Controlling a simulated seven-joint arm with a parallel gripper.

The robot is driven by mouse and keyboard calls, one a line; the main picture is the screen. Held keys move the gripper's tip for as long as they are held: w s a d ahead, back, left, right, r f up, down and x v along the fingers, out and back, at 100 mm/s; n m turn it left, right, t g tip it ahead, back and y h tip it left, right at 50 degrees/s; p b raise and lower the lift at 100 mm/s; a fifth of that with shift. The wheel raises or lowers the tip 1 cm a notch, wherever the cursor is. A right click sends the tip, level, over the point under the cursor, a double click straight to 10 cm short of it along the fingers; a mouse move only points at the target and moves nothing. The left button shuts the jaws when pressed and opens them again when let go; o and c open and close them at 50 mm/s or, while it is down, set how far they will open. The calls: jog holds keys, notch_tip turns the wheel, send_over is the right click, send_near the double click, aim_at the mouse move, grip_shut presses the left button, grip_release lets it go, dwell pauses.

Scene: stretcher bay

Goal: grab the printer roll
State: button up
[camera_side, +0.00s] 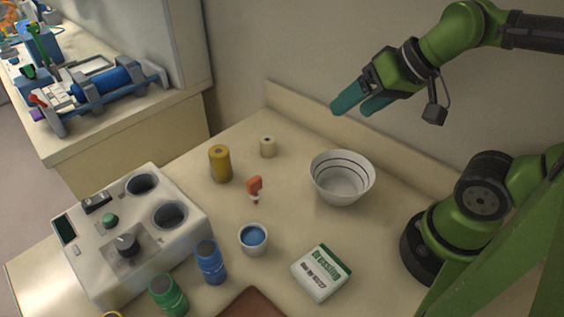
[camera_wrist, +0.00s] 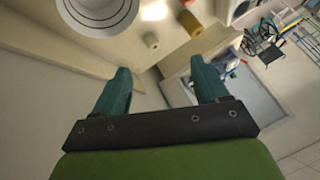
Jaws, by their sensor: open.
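My gripper (camera_side: 352,107) is open and empty, raised above the counter at the upper right, well apart from the roll. Its two teal fingers are spread in the wrist view (camera_wrist: 160,68).
A small orange item (camera_side: 254,187), a cup (camera_side: 253,239) and a dressing box (camera_side: 321,273) are nearer. A wall and raised ledge (camera_side: 320,116) run behind.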

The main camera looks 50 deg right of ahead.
jog(key=w+f+g, duration=0.1)
jog(key=n+g+h, duration=0.2)
jog(key=n+g, duration=0.3)
jog(key=g, duration=0.1)
send_over(268, 140)
notch_tip(268, 140, down, 6)
jog(key=f, duration=1.1)
jog(key=shift+s+a, duration=0.2)
jog(key=shift+s, duration=0.15)
jog(key=shift+w+d+f, duration=0.1)
jog(key=shift+w+f, duration=0.1)
jog(key=shift+f, duration=1.2)
jog(key=shift+w+d+f, duration=0.1)
jog(key=shift+w+f, duration=0.1)
jog(key=shift+f, duration=1.2)
jog(key=c, duration=1.1)
